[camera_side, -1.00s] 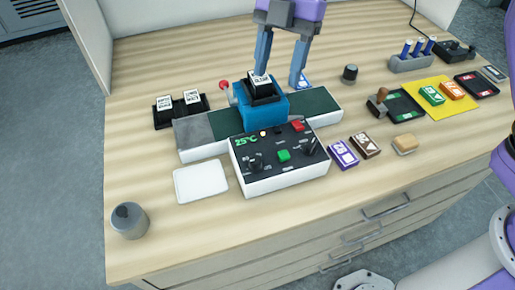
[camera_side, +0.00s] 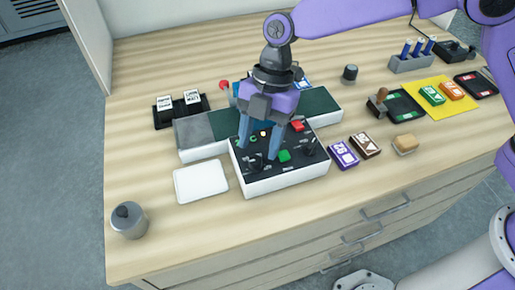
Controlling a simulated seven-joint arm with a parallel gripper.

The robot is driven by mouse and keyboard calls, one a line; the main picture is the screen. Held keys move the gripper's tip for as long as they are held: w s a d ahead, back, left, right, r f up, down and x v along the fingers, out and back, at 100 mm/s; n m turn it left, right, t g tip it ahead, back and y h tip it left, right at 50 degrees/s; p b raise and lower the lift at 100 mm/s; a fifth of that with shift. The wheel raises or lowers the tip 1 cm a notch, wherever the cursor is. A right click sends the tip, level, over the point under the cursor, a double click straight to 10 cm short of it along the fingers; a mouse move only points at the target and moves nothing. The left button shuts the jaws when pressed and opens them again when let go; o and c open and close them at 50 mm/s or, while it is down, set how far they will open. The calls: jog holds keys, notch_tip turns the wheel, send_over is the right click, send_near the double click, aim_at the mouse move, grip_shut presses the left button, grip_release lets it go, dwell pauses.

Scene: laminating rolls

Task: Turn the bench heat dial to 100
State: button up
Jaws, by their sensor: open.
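The control box (camera_side: 285,183) is white with a dark top face and sits at the front of the bench. The black dial (camera_side: 256,162) is at the left of its top face, by the front edge. My gripper (camera_side: 258,150) is open and points down over the left part of the box. Its blue fingers are spread just behind and above the dial; I cannot tell whether they touch it. The green temperature display is mostly hidden behind a finger, so its reading cannot be made out.
A green button (camera_side: 284,156), a red switch (camera_side: 297,126) and a second black knob (camera_side: 309,148) share the panel. The blue laminating unit behind is mostly hidden by my gripper. A white tray (camera_side: 201,181) lies left, and purple and brown packs (camera_side: 343,155) lie right.

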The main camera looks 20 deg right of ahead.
aim_at(256, 163)
jog(key=shift+x, duration=1.45)
grip_shut()
